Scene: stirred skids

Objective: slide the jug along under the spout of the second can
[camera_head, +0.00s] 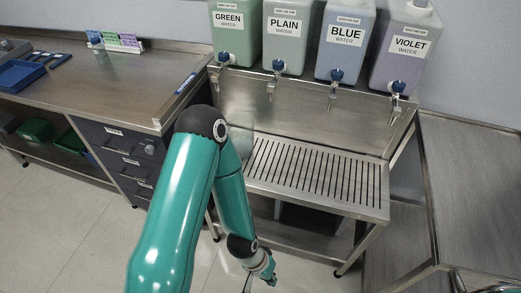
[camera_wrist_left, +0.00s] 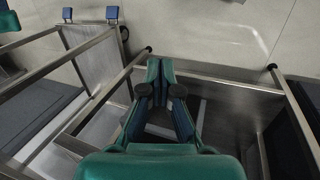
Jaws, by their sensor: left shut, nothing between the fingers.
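A clear jug (camera_head: 241,122) stands at the left end of the slotted drip tray (camera_head: 318,174), below the green can (camera_head: 234,38). My left arm hides part of it, and its outline is faint. The second can (camera_head: 287,36) is labelled PLAIN; its spout (camera_head: 271,90) hangs right of the jug. My left gripper (camera_head: 268,275) is low in front of the drip stand, well apart from the jug. In the left wrist view the gripper (camera_wrist_left: 161,70) is shut and empty, pointing down at the stand's lower frame and floor. My right gripper is not in view.
The blue can (camera_head: 345,44) and violet can (camera_head: 401,48) stand further right on the same shelf. A steel bench with drawers (camera_head: 125,160) is at left, and a steel table (camera_head: 478,190) at right. The tray right of the jug is clear.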

